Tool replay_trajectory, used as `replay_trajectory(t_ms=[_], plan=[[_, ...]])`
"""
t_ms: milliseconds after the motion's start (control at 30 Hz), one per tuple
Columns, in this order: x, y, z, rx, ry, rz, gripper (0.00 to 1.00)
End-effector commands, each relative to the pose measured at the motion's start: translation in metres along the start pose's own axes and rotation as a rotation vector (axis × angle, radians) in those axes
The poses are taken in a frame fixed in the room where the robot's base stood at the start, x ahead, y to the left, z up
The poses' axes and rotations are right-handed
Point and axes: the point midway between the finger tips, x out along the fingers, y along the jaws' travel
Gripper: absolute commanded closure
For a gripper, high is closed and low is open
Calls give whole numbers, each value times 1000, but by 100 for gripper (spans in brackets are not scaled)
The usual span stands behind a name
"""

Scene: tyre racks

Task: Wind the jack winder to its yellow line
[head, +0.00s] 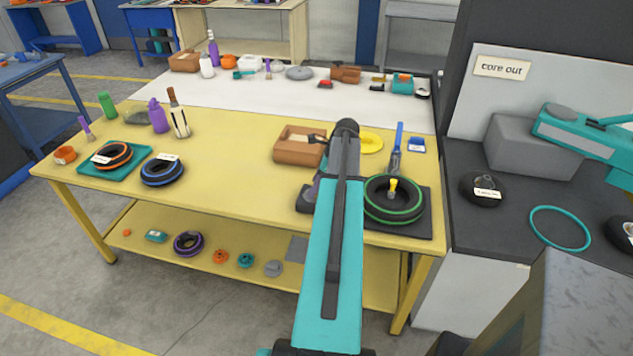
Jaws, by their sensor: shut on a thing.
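My arm reaches forward over the yellow bench (225,205), and its teal and dark links cover the spot in front of it. My gripper is hidden behind the arm, so its jaws and what they hold do not show. A dark, low object (306,197) pokes out just left of the arm on the bench; it may be part of the jack, but I cannot tell. I cannot make out the jack winder or its yellow line.
A green-ringed tyre (393,204) on a dark mat stands close right of my arm, with a blue-handled tool (398,140) behind it. A brown box (297,150) stands behind left. Orange (113,156) and blue (162,171) ringed tyres lie left. The bench's middle is clear.

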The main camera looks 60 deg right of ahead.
Motion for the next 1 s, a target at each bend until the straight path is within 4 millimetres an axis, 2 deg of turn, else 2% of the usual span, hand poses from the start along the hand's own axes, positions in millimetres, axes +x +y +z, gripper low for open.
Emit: replay_trajectory(t_ms=[367, 400, 500, 1000], plan=[[-1, -2, 1, 29, -3, -17, 71], [-1, -2, 1, 29, -3, -17, 47], [-1, -2, 1, 29, -3, -16, 30], [-5, -1, 0, 28, -1, -15, 30]])
